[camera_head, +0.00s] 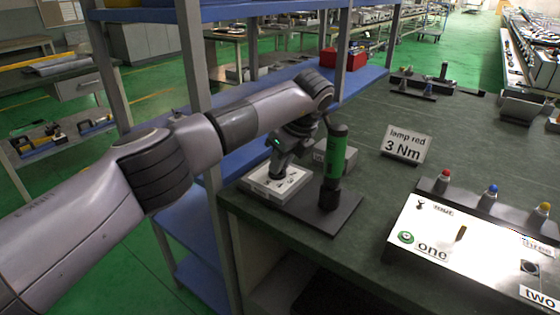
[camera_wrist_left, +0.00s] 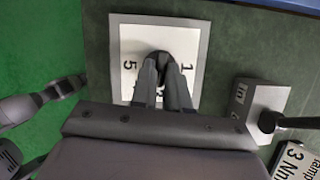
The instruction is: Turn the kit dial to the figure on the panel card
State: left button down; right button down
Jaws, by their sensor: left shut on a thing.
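The kit dial has a white square plate (camera_head: 262,184) with a grey rim on a dark base at the near left corner of the bench. In the left wrist view its plate (camera_wrist_left: 130,40) shows the figures 1 and 5 and part of a 3; the rest is covered. My left gripper (camera_head: 278,172) points down over the plate. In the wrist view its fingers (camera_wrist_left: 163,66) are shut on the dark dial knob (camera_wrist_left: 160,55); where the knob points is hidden. My right gripper is not in view.
A green and black tool (camera_head: 334,160) stands upright just right of the dial. A small grey block (camera_wrist_left: 270,98) is beside the plate. A white panel (camera_head: 440,228) with labels and red, blue and yellow lamps lies at right. Blue shelving stands behind my arm.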

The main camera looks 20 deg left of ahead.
pick_arm(q)
jog(key=shift+w+r+n, duration=0.1)
jog(key=shift+n, duration=0.6)
jog(key=c, duration=1.1)
grip_release()
jog(key=v, duration=0.7)
jog(key=shift+w+d, duration=0.1)
